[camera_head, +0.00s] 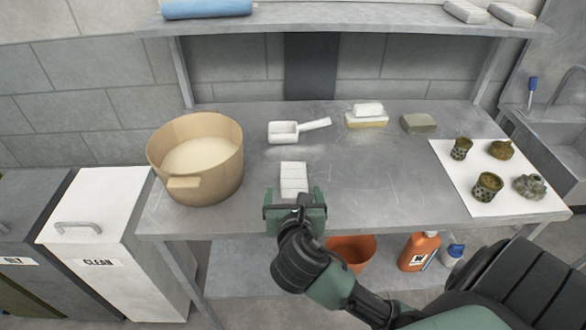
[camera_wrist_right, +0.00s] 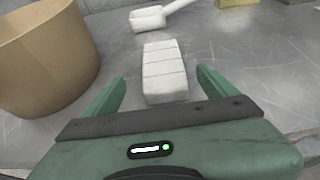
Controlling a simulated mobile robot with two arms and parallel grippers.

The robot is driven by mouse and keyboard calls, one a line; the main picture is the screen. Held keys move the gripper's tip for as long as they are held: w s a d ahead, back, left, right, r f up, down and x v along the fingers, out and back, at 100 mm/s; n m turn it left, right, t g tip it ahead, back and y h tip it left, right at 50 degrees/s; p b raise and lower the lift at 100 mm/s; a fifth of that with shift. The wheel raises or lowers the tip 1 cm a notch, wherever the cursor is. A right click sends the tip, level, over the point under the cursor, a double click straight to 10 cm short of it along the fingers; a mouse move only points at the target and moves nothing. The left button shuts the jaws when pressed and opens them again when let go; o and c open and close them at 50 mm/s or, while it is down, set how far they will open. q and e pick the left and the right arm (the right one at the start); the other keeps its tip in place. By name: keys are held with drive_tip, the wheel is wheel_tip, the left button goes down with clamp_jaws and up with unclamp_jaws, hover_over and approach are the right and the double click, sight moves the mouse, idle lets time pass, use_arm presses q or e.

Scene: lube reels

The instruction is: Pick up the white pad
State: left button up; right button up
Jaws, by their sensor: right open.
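A white pad (camera_head: 293,174), a rectangular block with grooves across it, lies flat on the grey metal bench. In the right wrist view the pad (camera_wrist_right: 164,72) lies just ahead of my right gripper, lengthwise between the lines of its two fingers. My right gripper (camera_head: 294,198) is open and empty at the near end of the pad. In the head view it hides part of that near end. I cannot tell whether a finger touches the pad. My left gripper is not in view.
A tan tub (camera_head: 230,163) of pale powder stands left of the pad. Behind are a white scoop (camera_head: 284,132), a yellow block (camera_head: 367,122) with a white piece on top, and a grey-green block (camera_head: 418,124). Dirty parts lie on a white sheet (camera_head: 461,190) at right.

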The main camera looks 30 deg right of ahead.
sight(294, 180)
drive_tip(key=shift+w+d, duration=0.2)
drive_tip(key=shift+w, duration=0.05)
drive_tip(key=shift+w+d, duration=0.15)
drive_tip(key=shift+w, duration=0.1)
drive_tip(key=shift+x, duration=1.2)
drive_tip(key=x, duration=0.3)
drive_tip(key=shift+w+d+f, duration=0.15)
drive_tip(key=shift+w+d, duration=0.05)
drive_tip(key=shift+d, duration=0.15)
drive_tip(key=shift+w+d+f, duration=0.2)
drive_tip(key=shift+w, duration=0.15)
drive_tip(key=shift+c, duration=0.4)
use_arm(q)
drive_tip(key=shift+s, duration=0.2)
use_arm(e)
drive_tip(key=c, duration=1.4)
drive_tip(key=shift+o, duration=0.2)
drive_tip(key=shift+r, duration=0.1)
